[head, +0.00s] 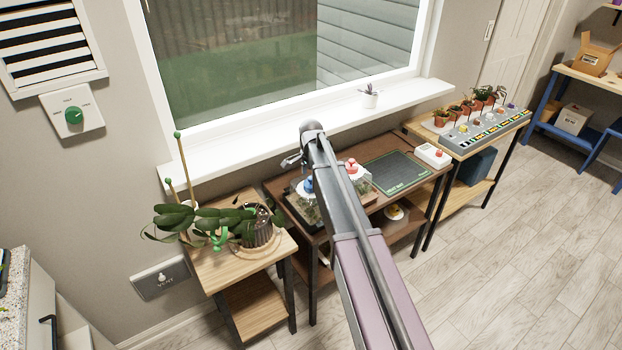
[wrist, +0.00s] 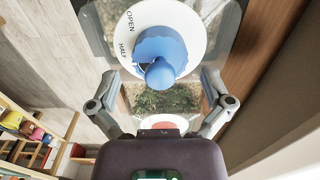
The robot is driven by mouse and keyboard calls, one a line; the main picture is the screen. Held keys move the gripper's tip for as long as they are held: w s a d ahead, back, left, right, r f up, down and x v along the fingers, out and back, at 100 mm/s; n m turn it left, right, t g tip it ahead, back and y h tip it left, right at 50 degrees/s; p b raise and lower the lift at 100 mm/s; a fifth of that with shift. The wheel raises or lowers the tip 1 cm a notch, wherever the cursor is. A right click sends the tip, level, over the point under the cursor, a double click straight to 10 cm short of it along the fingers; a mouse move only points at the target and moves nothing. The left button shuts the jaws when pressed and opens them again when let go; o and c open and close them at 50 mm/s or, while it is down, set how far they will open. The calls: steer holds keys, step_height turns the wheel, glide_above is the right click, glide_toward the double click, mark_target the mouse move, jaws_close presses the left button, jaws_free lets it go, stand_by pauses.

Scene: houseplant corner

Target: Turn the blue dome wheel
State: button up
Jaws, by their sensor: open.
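The blue dome wheel (wrist: 162,48) sits on a white round dial plate (wrist: 190,25) marked OPEN and HALF in the wrist view. A rounded blue knob sticks out from its lower side. In the head view the wheel (head: 308,185) shows as a small blue patch on a planted case on the brown table, partly hidden by my arm. My gripper (wrist: 160,84) is open and empty, with one finger on each side of the wheel's lower part and a visible gap to both. In the head view my gripper (head: 291,160) is above the case.
A red wheel (head: 352,167) sits right of my arm and also shows in the wrist view (wrist: 160,125). A dark mat (head: 398,172) and a white box with a red button (head: 433,155) lie farther right. A leafy plant (head: 178,217) stands left.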

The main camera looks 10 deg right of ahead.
steer(key=shift+r+p, duration=5.7)
steer(key=shift+r, duration=0.35)
steer(key=s+d+f+n+b, duration=0.1)
steer(key=s+n, duration=1.1)
steer(key=s, duration=1.5)
steer(key=shift+s+f+b, duration=0.25)
steer(key=shift+f+b, duration=0.3)
steer(key=shift+s+n, duration=0.6)
steer(key=shift+s, duration=0.3)
